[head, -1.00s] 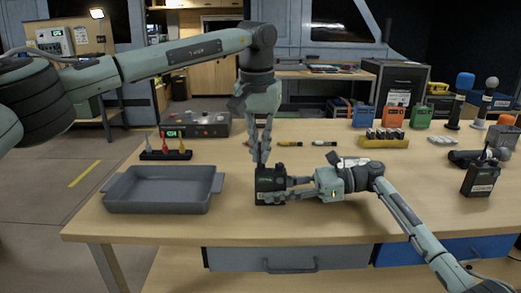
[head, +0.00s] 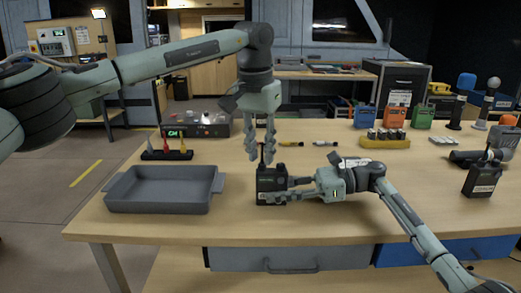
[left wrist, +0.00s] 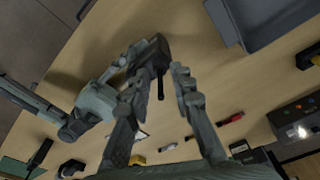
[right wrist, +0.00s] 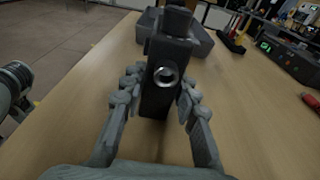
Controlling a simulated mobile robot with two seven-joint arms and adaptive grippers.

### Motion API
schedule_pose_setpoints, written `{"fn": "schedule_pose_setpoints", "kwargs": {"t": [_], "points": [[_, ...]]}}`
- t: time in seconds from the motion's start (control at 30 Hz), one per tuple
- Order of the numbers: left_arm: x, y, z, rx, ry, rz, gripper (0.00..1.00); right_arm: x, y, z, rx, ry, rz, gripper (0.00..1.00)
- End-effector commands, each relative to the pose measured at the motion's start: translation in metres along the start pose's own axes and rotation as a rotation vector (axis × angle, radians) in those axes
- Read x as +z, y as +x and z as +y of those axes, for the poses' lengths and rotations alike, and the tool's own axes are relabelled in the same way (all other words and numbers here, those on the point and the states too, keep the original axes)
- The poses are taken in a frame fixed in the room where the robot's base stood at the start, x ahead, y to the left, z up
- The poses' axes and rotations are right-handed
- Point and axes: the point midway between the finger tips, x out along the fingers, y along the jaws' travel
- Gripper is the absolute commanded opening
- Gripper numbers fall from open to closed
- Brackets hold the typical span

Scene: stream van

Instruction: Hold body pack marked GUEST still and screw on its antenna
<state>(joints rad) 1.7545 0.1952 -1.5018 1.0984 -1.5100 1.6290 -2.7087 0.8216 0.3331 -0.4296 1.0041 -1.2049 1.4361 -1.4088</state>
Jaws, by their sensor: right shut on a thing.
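The dark body pack (head: 270,181) stands upright on the table, with a small green display; I cannot read GUEST on it. My right gripper (head: 281,190) is shut on it from the right; the right wrist view shows a finger on each side of the pack (right wrist: 160,98). A thin black antenna (head: 262,153) stands at its top; it also shows in the left wrist view (left wrist: 161,86). My left gripper (head: 261,152) points down above the pack. Its fingers are apart, either side of the antenna. I cannot tell how far the antenna is screwed in.
A grey tray (head: 163,205) lies to the left of the pack. Behind it is a rack (head: 166,156) with red, white and yellow pieces. Another dark pack (head: 482,179) stands far right. Markers (head: 325,144) and a yellow battery holder (head: 385,142) lie behind.

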Motion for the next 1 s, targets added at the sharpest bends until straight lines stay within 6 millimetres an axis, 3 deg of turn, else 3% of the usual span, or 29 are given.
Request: {"fn": "schedule_pose_setpoints", "kwargs": {"t": [0.2, 0.5, 0.8, 1.0], "points": [[-0.0001, -0.0003, 0.0024, -0.032, -0.239, 0.000, 0.23, 0.0001, 0.0000, -0.0001, 0.000, 0.000, 0.000, 0.00], [-0.0001, -0.0001, 0.0024, -0.036, -0.274, 0.000, 0.23, 0.0002, 0.0001, 0.0000, 0.000, 0.000, 0.000, 0.00], [-0.0011, 0.0001, 0.0043, -0.077, -0.591, 0.000, 0.23, 0.0002, 0.0002, 0.0000, 0.000, 0.000, 0.000, 0.00], [-0.0010, 0.0001, 0.0043, -0.079, -0.610, 0.000, 0.23, 0.0002, 0.0001, 0.0000, 0.000, 0.000, 0.000, 0.00]]}}
